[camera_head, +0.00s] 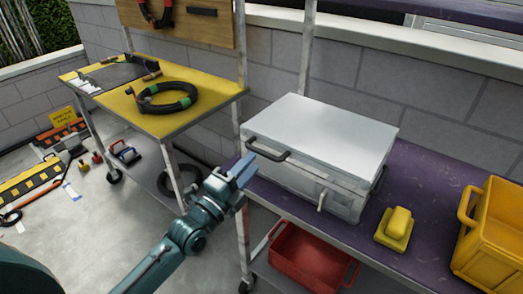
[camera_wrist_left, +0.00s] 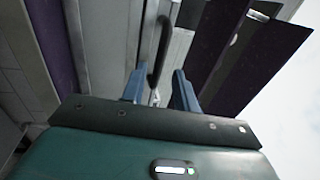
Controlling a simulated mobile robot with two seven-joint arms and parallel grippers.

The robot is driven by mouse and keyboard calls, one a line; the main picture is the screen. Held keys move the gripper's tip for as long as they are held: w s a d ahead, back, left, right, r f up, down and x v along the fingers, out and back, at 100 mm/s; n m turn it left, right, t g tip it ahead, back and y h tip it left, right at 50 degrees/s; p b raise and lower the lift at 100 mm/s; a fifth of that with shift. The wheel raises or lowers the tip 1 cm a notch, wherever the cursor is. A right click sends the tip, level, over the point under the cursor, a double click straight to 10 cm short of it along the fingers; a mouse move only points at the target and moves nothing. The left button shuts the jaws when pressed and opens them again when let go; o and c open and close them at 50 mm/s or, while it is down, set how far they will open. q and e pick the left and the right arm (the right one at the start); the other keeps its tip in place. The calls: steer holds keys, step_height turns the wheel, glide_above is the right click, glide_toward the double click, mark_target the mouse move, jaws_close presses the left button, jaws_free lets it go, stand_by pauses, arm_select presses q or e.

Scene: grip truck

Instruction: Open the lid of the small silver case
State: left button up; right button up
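The silver case (camera_head: 325,130) lies flat on the purple-topped cart, and its lid looks shut. A dark handle (camera_head: 267,150) sticks out from its front left, and a pale latch (camera_head: 322,199) shows on its front. My left gripper (camera_head: 243,172) is in front of the case's left end, close below the dark handle. In the left wrist view, my left gripper (camera_wrist_left: 158,90) has its two blue fingers apart, with the curved dark handle (camera_wrist_left: 160,50) seen between and beyond them. I cannot tell whether they touch it. My right gripper is not in view.
A yellow block (camera_head: 395,228) and a yellow crate (camera_head: 492,235) stand right of the case on the purple cart top (camera_head: 430,190). A red bin (camera_head: 302,262) sits on the shelf below. A yellow-topped cart (camera_head: 205,93) with coiled cable stands at left.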

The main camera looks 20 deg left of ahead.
mark_target(262, 151)
arm_select(q)
steer(key=x, duration=0.5)
steer(key=shift+w+d, duration=0.1)
steer(key=shift+w, duration=0.1)
steer(key=shift+c, duration=0.4)
jaws_close()
